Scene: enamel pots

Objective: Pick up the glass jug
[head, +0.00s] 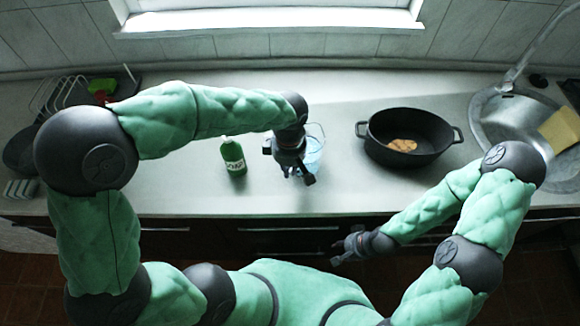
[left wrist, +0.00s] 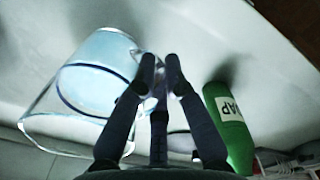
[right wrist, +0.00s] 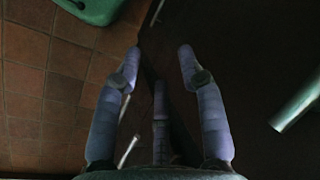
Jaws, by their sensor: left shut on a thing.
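The glass jug (head: 314,154), clear with pale blue contents, stands on the counter near the middle in the head view, partly hidden behind my left gripper (head: 297,175). In the left wrist view the jug (left wrist: 92,75) lies left of the fingers. My left fingertips (left wrist: 160,64) are close together at the jug's side and shut on it, seemingly at its handle; the exact contact is hard to make out. My right gripper (head: 343,250) hangs in front of the counter, away from the jug. Its fingers (right wrist: 159,53) are apart and empty.
A green soap bottle (head: 233,156) stands left of the jug. A black pot (head: 408,140) with brown food inside stands to the right, before the sink (head: 500,118). A dish rack (head: 62,98) is at the far left. The counter between jug and pot is clear.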

